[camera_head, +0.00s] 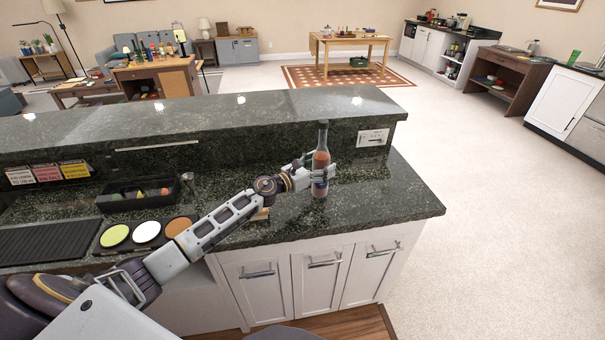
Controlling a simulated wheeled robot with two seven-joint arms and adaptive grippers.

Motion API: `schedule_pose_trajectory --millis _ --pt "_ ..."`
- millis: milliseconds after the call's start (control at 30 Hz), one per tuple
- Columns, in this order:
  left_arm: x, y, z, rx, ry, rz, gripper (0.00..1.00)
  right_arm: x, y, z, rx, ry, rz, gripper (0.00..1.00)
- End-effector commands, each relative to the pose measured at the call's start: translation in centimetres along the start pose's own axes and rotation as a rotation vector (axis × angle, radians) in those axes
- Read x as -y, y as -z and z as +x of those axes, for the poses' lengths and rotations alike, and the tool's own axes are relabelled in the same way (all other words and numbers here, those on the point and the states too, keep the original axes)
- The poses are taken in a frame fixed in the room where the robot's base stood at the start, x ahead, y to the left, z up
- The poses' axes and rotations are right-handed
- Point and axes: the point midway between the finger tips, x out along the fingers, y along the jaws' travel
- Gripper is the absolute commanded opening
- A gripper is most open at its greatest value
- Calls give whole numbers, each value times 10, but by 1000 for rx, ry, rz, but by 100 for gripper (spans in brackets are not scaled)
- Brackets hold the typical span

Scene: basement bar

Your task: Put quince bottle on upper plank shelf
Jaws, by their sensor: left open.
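A bottle (320,182) with reddish-brown contents and a dark neck stands upright on the lower green stone counter, near its right end. It is the only bottle near my gripper; I cannot read its label to confirm it is the quince one. My left gripper (318,171) reaches in from the left, with its fingers open around the bottle's middle, partly covering it. I cannot tell whether they touch it. My right gripper is not in view. No upper plank shelf can be made out for certain.
A raised stone ledge (200,115) runs behind the lower counter (390,200). A black caddy (133,194), three round colored discs (147,232) and a dark ridged tray (48,242) are at the left. The counter right of the bottle is clear. Open floor lies beyond its right end.

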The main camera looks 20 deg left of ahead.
Motion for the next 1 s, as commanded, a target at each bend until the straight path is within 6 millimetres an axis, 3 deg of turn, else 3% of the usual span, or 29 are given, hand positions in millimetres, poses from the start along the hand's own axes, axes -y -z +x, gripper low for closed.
schedule_pose_trajectory --millis 533,1000 --pt "0 2 -41 -1 0 0 75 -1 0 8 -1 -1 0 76" --pt "0 2 -76 -1 0 -1 75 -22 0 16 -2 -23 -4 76"
